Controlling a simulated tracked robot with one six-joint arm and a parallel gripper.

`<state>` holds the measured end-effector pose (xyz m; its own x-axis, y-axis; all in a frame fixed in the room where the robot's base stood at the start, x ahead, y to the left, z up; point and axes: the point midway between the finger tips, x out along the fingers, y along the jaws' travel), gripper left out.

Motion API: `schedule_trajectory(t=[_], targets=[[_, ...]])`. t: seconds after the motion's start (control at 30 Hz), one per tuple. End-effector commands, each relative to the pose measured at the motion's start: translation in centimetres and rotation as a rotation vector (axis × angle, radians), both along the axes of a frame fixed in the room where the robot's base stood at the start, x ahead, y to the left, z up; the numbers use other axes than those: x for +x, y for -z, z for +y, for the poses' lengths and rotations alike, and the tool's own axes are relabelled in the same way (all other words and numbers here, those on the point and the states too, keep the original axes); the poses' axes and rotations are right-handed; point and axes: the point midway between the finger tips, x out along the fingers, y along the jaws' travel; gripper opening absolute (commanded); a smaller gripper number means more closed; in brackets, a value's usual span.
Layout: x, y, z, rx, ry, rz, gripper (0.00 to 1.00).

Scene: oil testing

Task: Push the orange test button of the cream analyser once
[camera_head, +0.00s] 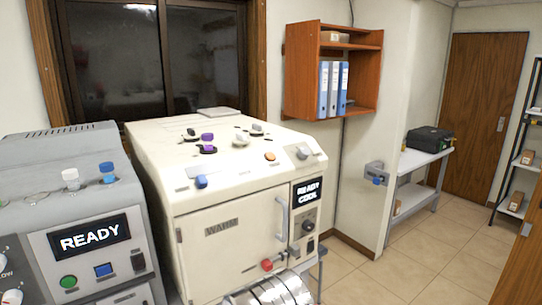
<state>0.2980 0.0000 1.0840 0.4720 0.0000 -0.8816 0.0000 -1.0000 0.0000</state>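The cream analyser (235,190) stands in the middle of the view, with a sloped top and a front door labelled "WARM". A small round orange button (270,156) sits on its top, towards the right front, and is unobstructed. A display (308,191) on its front right reads "READY COOL". A blue button or knob (201,182) is at the top's front left, and a grey knob (303,152) is right of the orange button. My gripper is not in view.
A grey machine (75,215) with a "READY" display stands close at the left. A silver curved metal part (270,292) shows at the bottom edge; I cannot tell what it is. A wooden shelf (300,70) hangs behind. Open tiled floor (370,270) lies at the right.

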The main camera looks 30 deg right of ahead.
Motion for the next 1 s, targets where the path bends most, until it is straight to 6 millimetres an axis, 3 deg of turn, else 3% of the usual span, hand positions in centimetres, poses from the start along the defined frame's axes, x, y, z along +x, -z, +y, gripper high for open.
schedule_trajectory(t=[0.33,1.0], targets=[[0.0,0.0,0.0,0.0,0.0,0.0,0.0],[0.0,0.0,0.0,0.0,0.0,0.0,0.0]])
